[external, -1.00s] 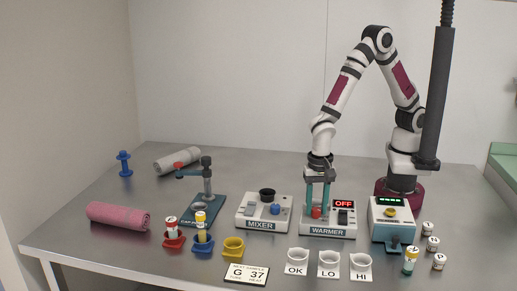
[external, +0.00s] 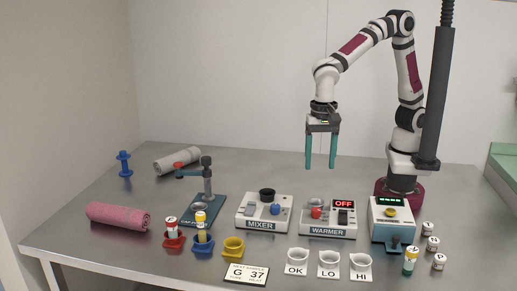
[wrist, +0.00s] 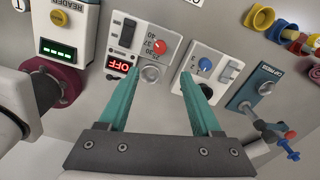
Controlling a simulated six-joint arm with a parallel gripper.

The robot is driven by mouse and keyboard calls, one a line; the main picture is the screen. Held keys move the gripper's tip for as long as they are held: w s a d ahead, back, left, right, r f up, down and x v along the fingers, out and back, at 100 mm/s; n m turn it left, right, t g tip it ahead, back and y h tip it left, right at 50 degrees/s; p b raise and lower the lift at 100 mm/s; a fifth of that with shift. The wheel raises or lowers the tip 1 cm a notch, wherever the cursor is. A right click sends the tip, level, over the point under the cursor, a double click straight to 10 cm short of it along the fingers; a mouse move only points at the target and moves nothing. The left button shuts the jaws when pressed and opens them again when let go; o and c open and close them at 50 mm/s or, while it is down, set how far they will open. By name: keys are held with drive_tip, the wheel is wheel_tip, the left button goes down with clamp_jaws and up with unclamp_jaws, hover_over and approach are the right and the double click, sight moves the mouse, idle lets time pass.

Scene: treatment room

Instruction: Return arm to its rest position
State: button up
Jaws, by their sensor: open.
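My gripper (external: 321,165) hangs above the back of the warmer (external: 328,222), fingers pointing down, open and empty. Its two teal fingers stand apart, with clear air between their tips and the warmer. In the wrist view the gripper (wrist: 160,75) is also open, with nothing between its fingers. The warmer has a red knob, and its display (external: 343,204) reads OFF. In the wrist view the warmer (wrist: 143,45) lies beyond the fingertips.
The mixer (external: 263,213) stands left of the warmer, and a teal-and-white device (external: 391,222) with a green display stands right. A dark vertical post (external: 434,100) rises near my arm. Cups marked OK (external: 297,262), LO and HI stand in front. Air around the gripper is clear.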

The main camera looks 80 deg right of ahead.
drive_tip(key=shift+r, duration=0.8)
drive_tip(key=s+d+r+n, duration=0.1)
drive_tip(key=s+d+n, duration=0.1)
drive_tip(key=d, duration=0.4)
drive_tip(key=s+d+r+n, duration=0.2)
drive_tip(key=d, duration=0.3)
drive_tip(key=s+d+f+n+y, duration=0.1)
drive_tip(key=s+d+n, duration=0.4)
drive_tip(key=s, duration=0.5)
drive_tip(key=shift+s+d+f+y, duration=0.4)
drive_tip(key=shift+d+f, duration=0.15)
drive_tip(key=shift+d, duration=0.7)
drive_tip(key=shift+w, duration=0.1)
